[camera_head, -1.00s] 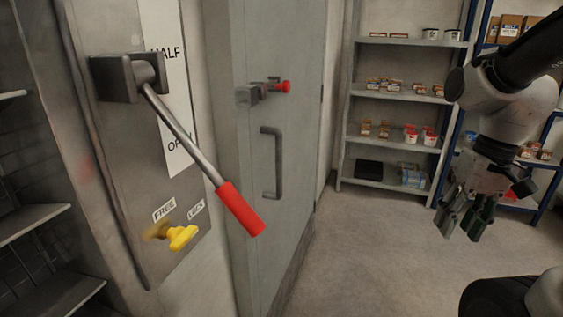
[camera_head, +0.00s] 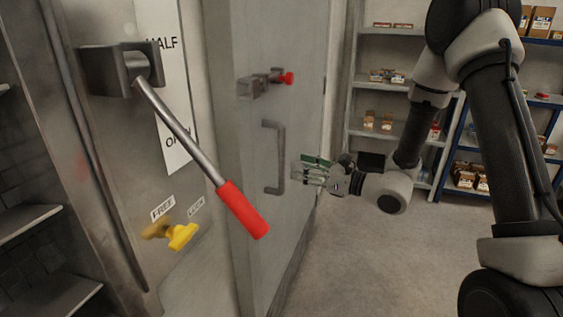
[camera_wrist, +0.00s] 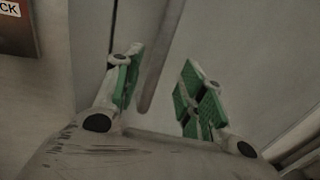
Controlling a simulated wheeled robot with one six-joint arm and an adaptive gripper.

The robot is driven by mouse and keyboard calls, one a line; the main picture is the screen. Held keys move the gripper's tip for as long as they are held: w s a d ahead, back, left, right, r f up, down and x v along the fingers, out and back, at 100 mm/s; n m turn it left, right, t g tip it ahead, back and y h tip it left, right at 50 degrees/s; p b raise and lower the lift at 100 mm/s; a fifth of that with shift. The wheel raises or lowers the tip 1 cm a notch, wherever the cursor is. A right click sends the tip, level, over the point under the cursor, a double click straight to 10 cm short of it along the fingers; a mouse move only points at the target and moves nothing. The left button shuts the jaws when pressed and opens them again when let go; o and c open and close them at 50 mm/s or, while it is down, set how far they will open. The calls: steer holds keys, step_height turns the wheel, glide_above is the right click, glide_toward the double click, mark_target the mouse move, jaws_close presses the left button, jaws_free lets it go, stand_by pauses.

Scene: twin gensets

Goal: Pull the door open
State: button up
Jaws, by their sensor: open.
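The grey door (camera_head: 255,195) stands in the middle of the head view, with a vertical grey D-shaped handle (camera_head: 279,158) on its face. Above the handle is a latch (camera_head: 262,84) with a red knob. My gripper (camera_head: 298,172) is just right of the handle, fingers pointing left towards it. In the wrist view my gripper (camera_wrist: 158,85) is open with green finger pads, and a grey bar, the handle (camera_wrist: 160,55), shows between and beyond the fingers. I cannot tell whether the fingers touch it.
A long lever (camera_head: 205,160) with a red grip (camera_head: 242,209) juts out left of the door. A yellow knob (camera_head: 181,236) is below it. Shelves (camera_head: 390,90) with boxes stand behind. The floor (camera_head: 370,260) right of the door is clear.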

steer(key=x, duration=0.7)
steer(key=shift+a, duration=0.2)
jaws_close()
